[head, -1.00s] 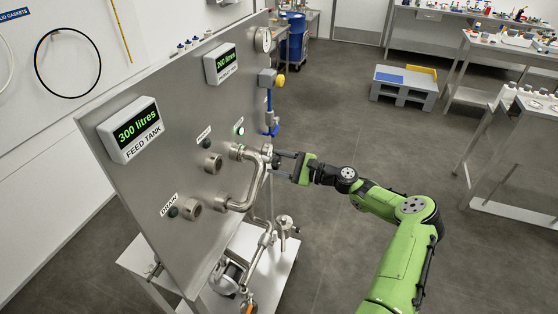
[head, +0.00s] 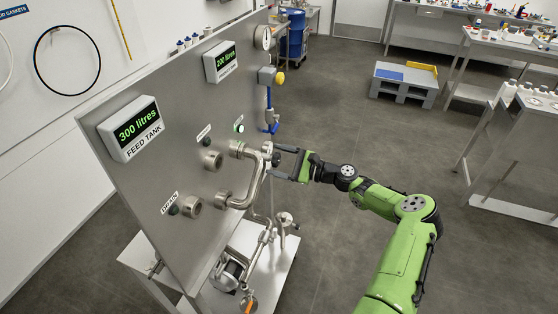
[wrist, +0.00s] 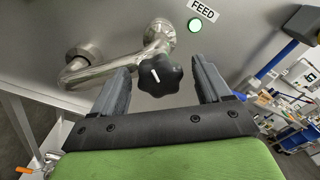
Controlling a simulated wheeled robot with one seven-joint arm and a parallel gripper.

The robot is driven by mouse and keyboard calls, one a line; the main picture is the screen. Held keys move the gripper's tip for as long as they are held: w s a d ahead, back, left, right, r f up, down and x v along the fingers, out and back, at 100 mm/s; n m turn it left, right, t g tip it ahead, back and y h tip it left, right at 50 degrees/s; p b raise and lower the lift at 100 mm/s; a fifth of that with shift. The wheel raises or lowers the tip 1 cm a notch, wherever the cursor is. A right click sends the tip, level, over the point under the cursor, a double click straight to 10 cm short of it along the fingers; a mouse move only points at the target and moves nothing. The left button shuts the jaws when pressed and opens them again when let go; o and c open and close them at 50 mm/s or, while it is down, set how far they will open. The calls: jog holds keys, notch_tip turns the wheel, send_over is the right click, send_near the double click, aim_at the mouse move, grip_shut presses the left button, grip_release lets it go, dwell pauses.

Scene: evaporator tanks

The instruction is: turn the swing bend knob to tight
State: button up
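The swing bend (head: 246,178) is a curved steel pipe joining ports on the steel panel. Its knob (wrist: 160,75) is black and lobed with a white pointer line; in the head view the knob (head: 276,160) is small, at the bend's right side. Any mark for tight cannot be made out.
A FEED label and a lit green lamp (wrist: 195,25) are above the bend. Two tank displays, 300 litres (head: 137,125) and 200 litres (head: 224,60), are on the panel. A blue-handled valve (head: 270,128) stands close by on the right.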

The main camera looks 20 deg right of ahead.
jog(key=b+v, duration=0.2)
jog(key=v, duration=1.3)
jog(key=shift+s+d+b, duration=0.25)
jog(key=shift+s+b, duration=0.1)
